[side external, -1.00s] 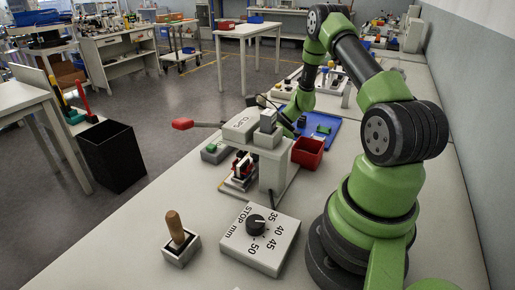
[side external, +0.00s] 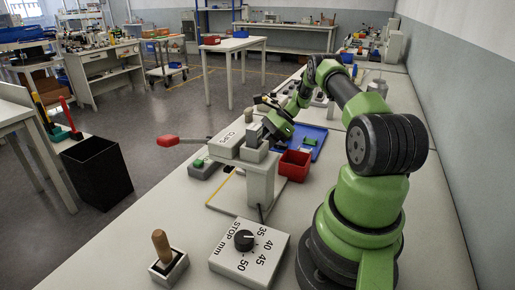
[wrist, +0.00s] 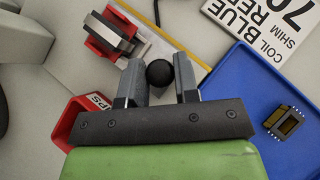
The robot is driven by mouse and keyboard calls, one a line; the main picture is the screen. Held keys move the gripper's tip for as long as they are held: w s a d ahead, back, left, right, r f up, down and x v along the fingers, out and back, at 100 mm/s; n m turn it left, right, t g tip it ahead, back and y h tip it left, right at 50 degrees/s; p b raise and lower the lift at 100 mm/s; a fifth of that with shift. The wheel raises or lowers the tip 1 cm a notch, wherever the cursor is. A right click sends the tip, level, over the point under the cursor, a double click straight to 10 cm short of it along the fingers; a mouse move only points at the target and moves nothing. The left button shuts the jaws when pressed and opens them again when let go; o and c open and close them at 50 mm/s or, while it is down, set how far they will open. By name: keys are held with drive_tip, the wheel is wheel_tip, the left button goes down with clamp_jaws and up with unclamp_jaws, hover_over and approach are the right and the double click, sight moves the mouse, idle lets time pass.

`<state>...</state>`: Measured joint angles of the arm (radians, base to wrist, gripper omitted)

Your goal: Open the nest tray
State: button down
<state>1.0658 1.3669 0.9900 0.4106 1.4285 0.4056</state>
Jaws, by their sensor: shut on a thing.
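My gripper (wrist: 158,82) is around a black round knob (wrist: 159,73) in the wrist view, with one finger on each side of it. The nest, a red block with a silver metal part (wrist: 116,36), sits just up and left of the knob. Near it runs a pale plate with a yellow edge (wrist: 185,53). In the side view my gripper is behind the grey press (side external: 262,185), where its fingers and the knob are hidden. The press's pale base plate with a yellow edge (side external: 222,188) shows bare at the front left.
A red bin (side external: 294,166) stands right of the press. A blue tray (wrist: 232,84) holds a small dark component (wrist: 285,122). The press's red-tipped lever (side external: 168,141) sticks out left. A stop-dial box (side external: 247,255) and a wooden-handled holder (side external: 168,262) stand in front.

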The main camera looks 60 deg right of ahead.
drive_tip(key=shift+w+d+r, duration=0.1)
drive_tip(key=shift+d, duration=0.7)
drive_tip(key=c, duration=0.9)
unclamp_jaws()
drive_tip(key=shift+o, duration=0.2)
drive_tip(key=shift+s+d+r, duration=0.25)
drive_tip(key=shift+s, duration=0.05)
drive_tip(key=v, duration=0.4)
drive_tip(key=shift+d+r, duration=0.1)
drive_tip(key=shift+r, duration=0.4)
wheel_tip(320, 180, up, 6)
drive_tip(key=shift+r, duration=0.15)
